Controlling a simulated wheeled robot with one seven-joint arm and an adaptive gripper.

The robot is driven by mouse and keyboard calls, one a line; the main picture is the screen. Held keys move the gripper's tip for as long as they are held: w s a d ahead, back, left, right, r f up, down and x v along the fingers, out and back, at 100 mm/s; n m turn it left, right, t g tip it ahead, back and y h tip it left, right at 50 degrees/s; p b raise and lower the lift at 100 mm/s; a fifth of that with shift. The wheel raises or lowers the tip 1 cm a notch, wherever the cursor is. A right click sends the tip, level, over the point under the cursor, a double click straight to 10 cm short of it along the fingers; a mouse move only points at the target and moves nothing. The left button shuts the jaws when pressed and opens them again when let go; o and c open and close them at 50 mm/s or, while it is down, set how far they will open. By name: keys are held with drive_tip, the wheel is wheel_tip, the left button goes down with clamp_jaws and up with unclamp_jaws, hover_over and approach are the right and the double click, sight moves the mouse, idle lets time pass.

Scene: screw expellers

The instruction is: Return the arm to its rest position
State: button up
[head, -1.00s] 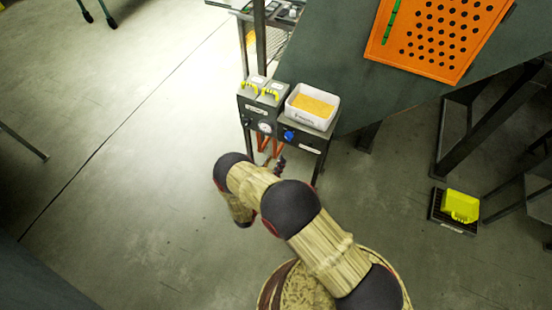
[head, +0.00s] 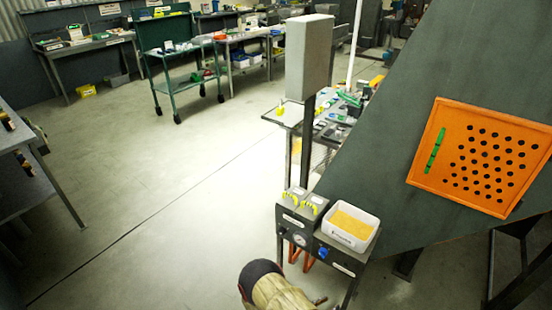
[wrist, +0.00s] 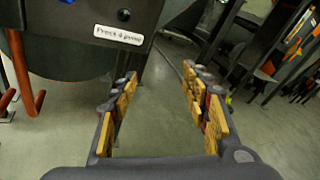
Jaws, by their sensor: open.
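My arm (head: 272,287) shows at the bottom of the head view, below the small machine stand. My gripper (wrist: 162,85) is in the wrist view, with its two wood-coloured fingers spread wide apart. Nothing is between the fingers; the grey floor shows through the gap. A dark panel with a white label (wrist: 118,34) is just beyond the left finger. The gripper itself cannot be made out in the head view.
The control box with yellow handles (head: 300,215) and a white bin of yellow grains (head: 350,227) sit on the stand. A large dark panel with an orange perforated board (head: 482,155) is at right. Open floor (head: 160,200) lies left. A green cart (head: 178,65) stands farther back.

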drive_tip(key=s+a+r+m+g+y+p, duration=0.1)
drive_tip(key=s+r+m+g+y, duration=0.35)
drive_tip(key=r+m, duration=0.6)
drive_tip(key=s+a+r+m+g+y+p, duration=0.1)
drive_tip(key=s+a+r+m+g+y, duration=0.3)
drive_tip(key=r, duration=1.1)
drive_tip(key=s+d+r+m+g+y+p, duration=0.1)
drive_tip(key=s+r+m+g+y+p, duration=0.15)
drive_tip(key=s+r+m, duration=0.75)
drive_tip(key=s+d+r+m+t+y+p, duration=0.1)
drive_tip(key=r+t, duration=0.3)
drive_tip(key=r, duration=0.9)
drive_tip(key=s+d+r+m+t+y+p, duration=0.1)
drive_tip(key=d+r+m+t+y, duration=0.1)
drive_tip(key=r, duration=1.1)
drive_tip(key=shift+s+r+m+t+y+p, duration=0.35)
drive_tip(key=shift+m+t, duration=0.2)
drive_tip(key=shift+t, duration=0.55)
